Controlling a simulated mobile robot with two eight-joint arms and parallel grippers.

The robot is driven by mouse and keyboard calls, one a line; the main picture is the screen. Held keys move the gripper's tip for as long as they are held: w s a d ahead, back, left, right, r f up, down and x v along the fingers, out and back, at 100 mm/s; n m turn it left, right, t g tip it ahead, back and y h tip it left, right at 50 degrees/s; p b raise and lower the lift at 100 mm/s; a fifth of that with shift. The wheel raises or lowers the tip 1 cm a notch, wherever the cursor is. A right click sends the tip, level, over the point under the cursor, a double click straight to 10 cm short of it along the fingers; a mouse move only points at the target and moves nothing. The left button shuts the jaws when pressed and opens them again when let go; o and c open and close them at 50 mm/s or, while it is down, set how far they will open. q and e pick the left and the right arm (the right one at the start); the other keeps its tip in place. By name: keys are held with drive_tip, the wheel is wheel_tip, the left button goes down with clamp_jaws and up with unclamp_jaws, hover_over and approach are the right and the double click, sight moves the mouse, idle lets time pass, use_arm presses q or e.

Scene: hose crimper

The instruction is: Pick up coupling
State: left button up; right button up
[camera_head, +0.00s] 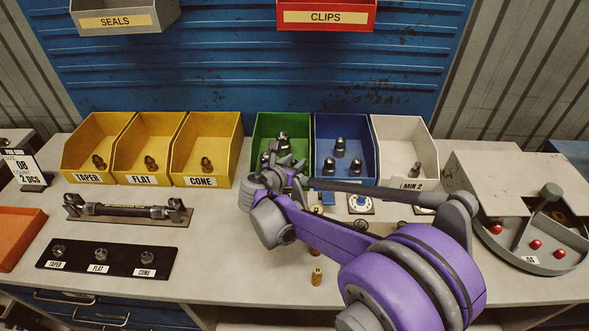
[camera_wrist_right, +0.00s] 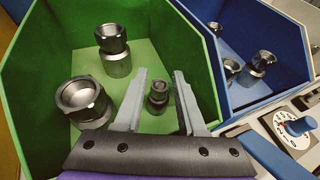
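The green bin (camera_head: 262,124) holds 3 dark metal couplings of different sizes. In the right wrist view, a small coupling (camera_wrist_right: 158,97) stands between the fingers of my right gripper (camera_wrist_right: 161,76), which are open with a gap on each side. A medium coupling (camera_wrist_right: 115,52) stands farther back in the bin, and a wide, large one (camera_wrist_right: 82,100) is left of the fingers. In the head view my right gripper (camera_head: 284,170) reaches into the green bin and hides part of its contents. My left gripper is not in view.
The blue bin (camera_head: 367,128) and white bin (camera_head: 395,130), right of the green one, hold more fittings. Yellow bins (camera_head: 200,125) stand to the left. A hose assembly (camera_head: 125,209) lies on a dark plate in front. The crimper (camera_head: 510,180) stands at the right.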

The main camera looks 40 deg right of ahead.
clamp_jaws()
